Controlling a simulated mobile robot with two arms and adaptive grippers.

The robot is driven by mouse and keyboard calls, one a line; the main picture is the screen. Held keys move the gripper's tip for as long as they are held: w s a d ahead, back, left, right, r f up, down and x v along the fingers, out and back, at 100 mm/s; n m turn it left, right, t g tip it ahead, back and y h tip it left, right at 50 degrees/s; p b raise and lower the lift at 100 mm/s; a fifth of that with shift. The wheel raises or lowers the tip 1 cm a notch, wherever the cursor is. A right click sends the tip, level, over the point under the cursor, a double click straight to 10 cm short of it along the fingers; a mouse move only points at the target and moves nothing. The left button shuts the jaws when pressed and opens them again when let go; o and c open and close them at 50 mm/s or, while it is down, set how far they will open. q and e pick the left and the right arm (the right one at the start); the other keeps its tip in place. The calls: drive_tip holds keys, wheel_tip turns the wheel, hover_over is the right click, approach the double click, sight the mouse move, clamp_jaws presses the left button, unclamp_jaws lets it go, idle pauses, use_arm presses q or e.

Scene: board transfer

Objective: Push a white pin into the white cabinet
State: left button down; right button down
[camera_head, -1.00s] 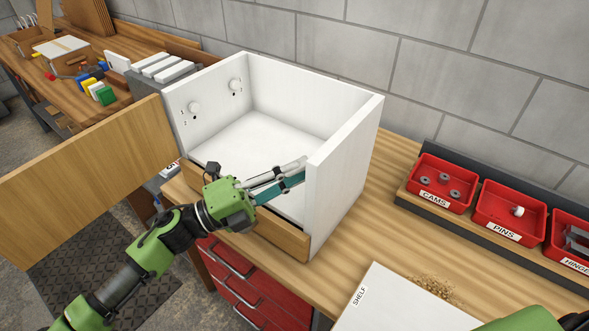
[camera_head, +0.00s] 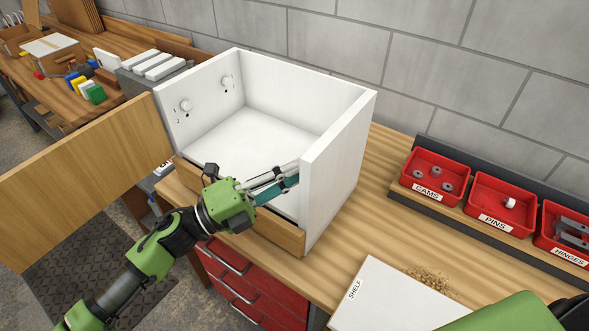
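The white cabinet (camera_head: 338,155) stands open on the workbench. Two white round pins, the nearer (camera_head: 186,106) and the farther (camera_head: 228,82), stick out of the inner face of its left wall. Small dark holes show below them. My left gripper (camera_head: 291,176) reaches over the front edge, with its fingertips close to the inner face of the right wall. I cannot tell whether its fingers hold anything, as the tips are partly hidden. One white pin (camera_head: 510,203) lies in the red PINS bin (camera_head: 488,222). My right gripper is out of view; part of my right arm shows at the lower right.
A wooden door (camera_head: 90,180) swings out at the cabinet's left. The CAMS bin (camera_head: 427,189) and HINGES bin (camera_head: 569,254) flank the PINS bin. A white SHELF board (camera_head: 390,305) lies at the front. Bench between cabinet and bins is clear.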

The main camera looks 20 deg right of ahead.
use_arm(q)
drive_tip(key=c, duration=1.8)
unclamp_jaws()
drive_tip(key=shift+s+d, duration=0.15)
drive_tip(key=shift+s, duration=0.05)
drive_tip(key=shift+c, duration=0.2)
drive_tip(key=v, duration=1.2)
drive_tip(key=shift+w, duration=0.25)
